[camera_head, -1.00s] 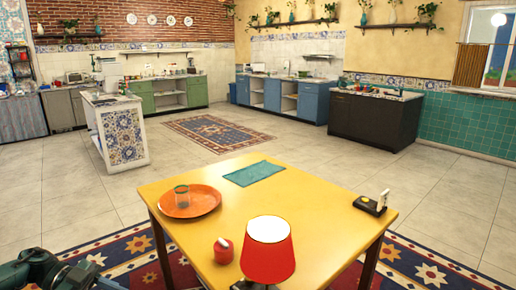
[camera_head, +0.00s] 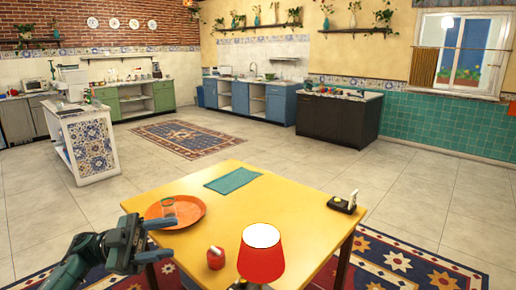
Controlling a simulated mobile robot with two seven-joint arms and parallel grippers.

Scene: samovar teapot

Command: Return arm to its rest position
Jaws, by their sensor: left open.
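My left gripper (camera_head: 134,236) is at the lower left, raised by the left edge of the yellow table (camera_head: 285,212). It is open, and I see nothing between its fingers. It overlaps the left rim of the orange tray (camera_head: 186,217) in the picture; I cannot tell whether it touches. My left arm (camera_head: 75,262) comes in from the lower left corner. My right gripper is not in view.
On the table are a red lamp (camera_head: 261,258), a small red object (camera_head: 216,258), a teal cloth (camera_head: 233,181) and a small dark box (camera_head: 342,205). A tiled island (camera_head: 90,143) stands at the left.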

